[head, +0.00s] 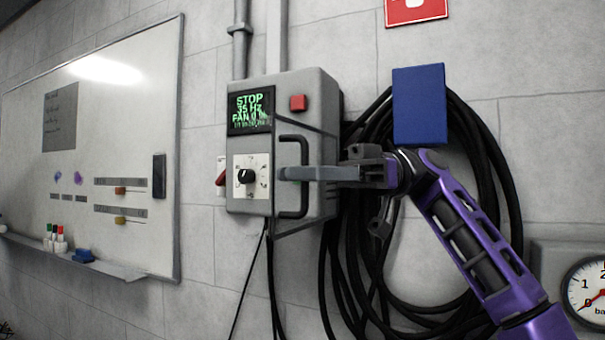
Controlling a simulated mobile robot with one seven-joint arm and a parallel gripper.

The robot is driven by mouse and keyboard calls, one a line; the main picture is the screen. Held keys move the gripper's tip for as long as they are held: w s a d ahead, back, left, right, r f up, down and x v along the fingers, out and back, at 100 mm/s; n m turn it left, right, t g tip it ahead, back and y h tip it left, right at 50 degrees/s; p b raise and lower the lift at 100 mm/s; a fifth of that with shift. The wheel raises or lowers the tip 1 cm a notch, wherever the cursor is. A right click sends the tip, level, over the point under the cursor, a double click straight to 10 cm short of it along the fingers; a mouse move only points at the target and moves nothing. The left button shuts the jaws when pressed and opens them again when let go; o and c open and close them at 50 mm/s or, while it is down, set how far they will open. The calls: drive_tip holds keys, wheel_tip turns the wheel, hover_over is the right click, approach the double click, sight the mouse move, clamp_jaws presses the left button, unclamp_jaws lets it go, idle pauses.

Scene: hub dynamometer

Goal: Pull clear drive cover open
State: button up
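The grey drive box (309,95) is fixed to the wall, with a green display and a black knob on its front. A clear cover (322,200) shows as a faint dark-edged pane at the box's right. Its lower edge reaches below the box, so it appears to stand out at an angle from the front. A black D-shaped handle (293,214) is on the cover. My gripper (284,173) reaches in from the right, its grey finger lying across the middle of the handle. The fingers overlap in this view, so their gap and any grip on the handle are hidden.
Black cable coils (470,130) hang on the wall behind my arm, with a blue panel (419,105) in front. A red button (298,103) is on the box. A whiteboard (130,110) is at the left, a pressure gauge (588,290) at lower right.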

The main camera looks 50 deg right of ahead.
drive_tip(key=shift+o, duration=0.9)
drive_tip(key=p+v, duration=0.3)
drive_tip(key=v, duration=0.9)
